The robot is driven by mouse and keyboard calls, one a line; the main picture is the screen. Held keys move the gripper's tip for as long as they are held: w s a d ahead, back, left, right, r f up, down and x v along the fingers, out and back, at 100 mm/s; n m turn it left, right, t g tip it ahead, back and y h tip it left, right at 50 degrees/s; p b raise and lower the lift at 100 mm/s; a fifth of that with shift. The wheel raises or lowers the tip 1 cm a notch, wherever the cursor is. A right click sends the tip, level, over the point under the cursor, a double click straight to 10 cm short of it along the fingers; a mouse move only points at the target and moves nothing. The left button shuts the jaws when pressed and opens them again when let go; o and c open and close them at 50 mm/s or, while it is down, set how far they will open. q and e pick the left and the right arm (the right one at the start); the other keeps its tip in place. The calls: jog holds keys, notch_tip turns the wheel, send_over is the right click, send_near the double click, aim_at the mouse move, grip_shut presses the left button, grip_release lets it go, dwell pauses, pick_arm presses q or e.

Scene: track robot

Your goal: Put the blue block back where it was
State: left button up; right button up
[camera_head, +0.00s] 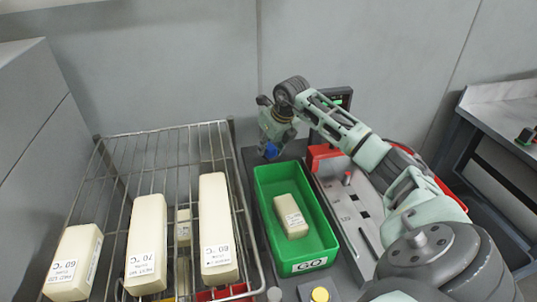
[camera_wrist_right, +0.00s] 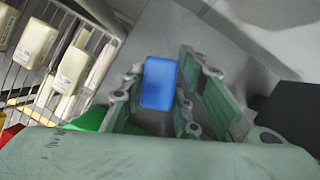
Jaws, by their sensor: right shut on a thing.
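The blue block (camera_wrist_right: 160,84) is between the fingers of my right gripper (camera_wrist_right: 158,92) in the right wrist view. In the head view the blue block (camera_head: 270,151) shows as a small blue patch below my right gripper (camera_head: 270,142). The gripper is shut on the block and holds it near the back edge of the green bin (camera_head: 263,190), by its upper left corner. The gripper hides part of the block. My left gripper is not in view.
A cream block (camera_head: 291,216) lies in the green bin, labelled GO. A wire rack (camera_head: 120,160) with several cream blocks stands at the left. A grey device with red parts (camera_head: 345,200) is right of the bin. A grey wall is behind.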

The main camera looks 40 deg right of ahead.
aim_at(269, 154)
notch_tip(269, 154, down, 3)
jog(key=shift+f, duration=0.4)
jog(key=o, duration=1.1)
jog(key=shift+f, duration=0.15)
jog(key=shift+r+p, duration=0.3)
jog(key=shift+s+r, duration=0.2)
jog(key=shift+r, duration=0.15)
jog(key=b+v, duration=0.2)
jog(key=v, duration=0.9)
